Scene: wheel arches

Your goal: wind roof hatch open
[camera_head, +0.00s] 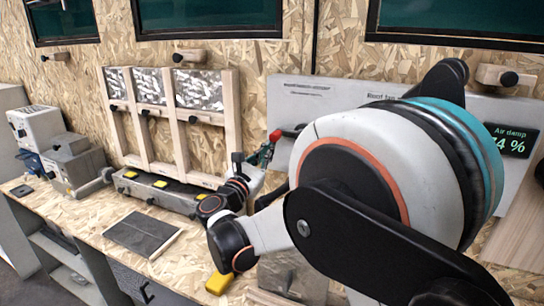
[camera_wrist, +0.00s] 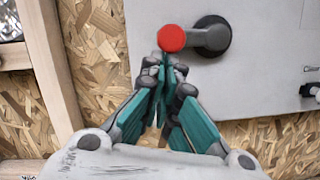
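The roof hatch crank is on a grey wall panel (camera_wrist: 275,60), with a round red knob (camera_wrist: 171,39) on a short dark arm (camera_wrist: 210,38) reaching left from a dark hub. The red knob also shows in the head view (camera_head: 275,135), just past my gripper's end. My gripper (camera_wrist: 165,66) has its fingers drawn together, and nothing shows between them. The fingertips are right at the lower edge of the red knob in the wrist view; I cannot tell whether they touch it. My arm hides much of the panel and part of the crank in the head view.
A wooden frame (camera_head: 232,110) stands left of the panel. The bench (camera_head: 95,212) holds a grey rail with yellow pieces, a dark mat (camera_head: 143,233), grey machines (camera_head: 70,160) and a yellow block (camera_head: 219,283).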

